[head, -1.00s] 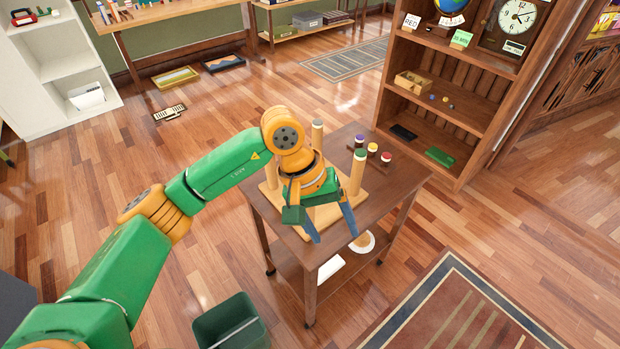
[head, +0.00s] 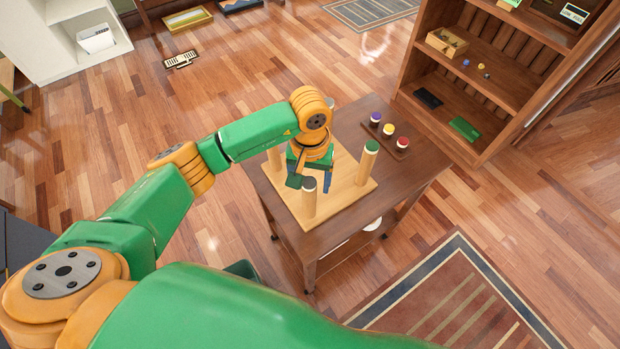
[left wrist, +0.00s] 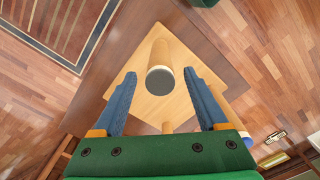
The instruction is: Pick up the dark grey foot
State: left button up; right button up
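The dark grey foot (head: 309,184) is the round cap on top of an upright wooden post at the near corner of a square wooden board (head: 340,204) on the table. My left gripper (head: 312,176) is over the board, close to this post, with its fingers pointing down. In the left wrist view, the dark grey foot (left wrist: 160,79) lies between the two open blue fingers (left wrist: 160,74), with a gap on each side. I cannot tell the exact height difference. My right gripper is not in view.
A green-capped post (head: 371,147) stands at the board's right. Purple, yellow and red caps (head: 403,143) sit on a small dark holder behind it. The brown table (head: 415,165) has bare room at right. A bookcase (head: 470,90) stands behind. My left arm hides part of the foreground.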

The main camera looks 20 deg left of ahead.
pick_arm(q)
jog(key=c, duration=0.3)
jog(key=shift+s+r, duration=0.15)
jog(key=shift+s, duration=0.1)
jog(key=c, duration=0.8)
jog(key=shift+w, duration=0.1)
grip_shut()
